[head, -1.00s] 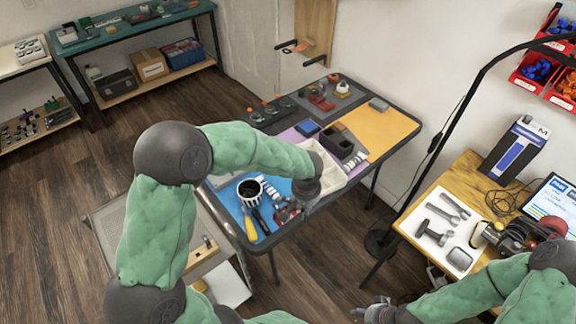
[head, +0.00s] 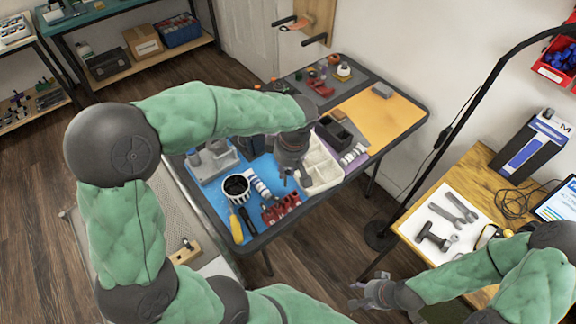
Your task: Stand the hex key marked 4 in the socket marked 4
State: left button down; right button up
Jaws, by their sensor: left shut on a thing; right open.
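My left gripper (head: 287,176) is over the middle of the worktable, pointing down near the left edge of the white divided tray (head: 322,172). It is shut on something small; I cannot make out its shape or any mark. A red block (head: 281,208) with several small upright pieces stands at the table's front edge, below the gripper in the picture. A grey block (head: 212,160) with upright parts stands on the blue mat. No number 4 is legible, so I cannot tell which socket is marked 4. My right gripper (head: 358,293) is open and empty, low over the floor between the two tables.
A striped cup (head: 236,187) and a yellow-handled screwdriver (head: 236,228) are left of the red block. A black open box (head: 336,134) stands behind the white tray. The yellow mat (head: 380,121) is mostly clear. A lamp pole (head: 440,140) rises between the tables.

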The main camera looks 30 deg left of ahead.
pick_arm(q)
notch_tip(320, 180, down, 8)
jog(key=b, duration=0.5)
dwell(0.4)
jog(key=shift+f+b, duration=0.1)
jog(key=shift+b, duration=0.3)
dwell(0.9)
jog(key=shift+f+b, duration=1.75)
jog(key=shift+f, duration=0.2)
dwell(1.1)
jog(key=c, duration=0.9)
grip_release()
jog(key=shift+r, duration=0.15)
notch_tip(320, 180, up, 7)
jog(key=p, duration=0.4)
jog(key=shift+p, duration=0.4)
